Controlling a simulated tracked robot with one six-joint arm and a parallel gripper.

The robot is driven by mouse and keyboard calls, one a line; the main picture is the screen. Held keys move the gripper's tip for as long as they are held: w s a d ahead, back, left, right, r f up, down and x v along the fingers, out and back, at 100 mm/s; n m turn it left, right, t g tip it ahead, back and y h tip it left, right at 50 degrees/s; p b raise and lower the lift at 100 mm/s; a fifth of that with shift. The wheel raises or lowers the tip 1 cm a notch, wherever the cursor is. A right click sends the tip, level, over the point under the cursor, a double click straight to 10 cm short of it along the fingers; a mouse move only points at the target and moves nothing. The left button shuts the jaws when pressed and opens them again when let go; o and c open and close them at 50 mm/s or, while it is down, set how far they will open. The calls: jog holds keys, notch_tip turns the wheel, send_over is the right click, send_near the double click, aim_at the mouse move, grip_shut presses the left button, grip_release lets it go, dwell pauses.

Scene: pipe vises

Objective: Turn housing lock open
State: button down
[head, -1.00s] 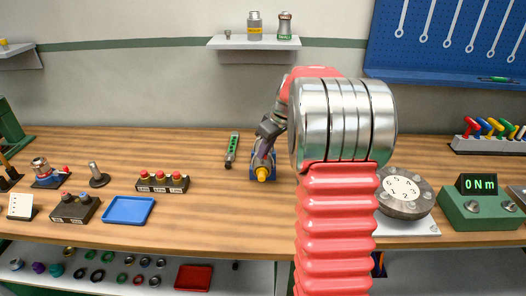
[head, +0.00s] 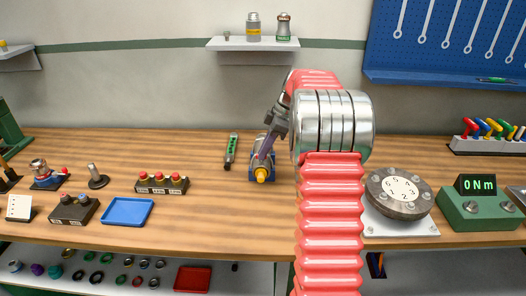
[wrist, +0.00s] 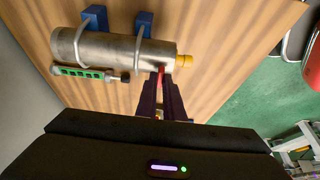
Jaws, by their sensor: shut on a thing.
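The housing is a grey metal cylinder (wrist: 110,47) lying in two blue vises (wrist: 95,17) with wire-like clamps over it. Its right end in the wrist view carries a yellow cap (wrist: 184,61), which faces me in the head view (head: 262,175). A small red lock lever (wrist: 161,75) sticks out of the housing's side near the cap. My gripper (wrist: 161,82) is shut on this red lever, its dark fingers on either side of it. In the head view my gripper (head: 262,157) reaches down to the housing from above right and hides part of it.
A green level-like tool (head: 231,149) lies just left of the housing. A button box (head: 162,183) and a blue tray (head: 127,211) stand further left. A round numbered dial (head: 400,190) stands to the right. Bare bench lies in front of the housing.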

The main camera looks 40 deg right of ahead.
jog(key=shift+w+d, duration=0.1)
jog(key=c, duration=1.9)
grip_release()
jog(key=shift+o, duration=0.2)
jog(key=shift+r, duration=0.1)
jog(key=v, duration=1.3)
jog(key=shift+r, duration=0.3)
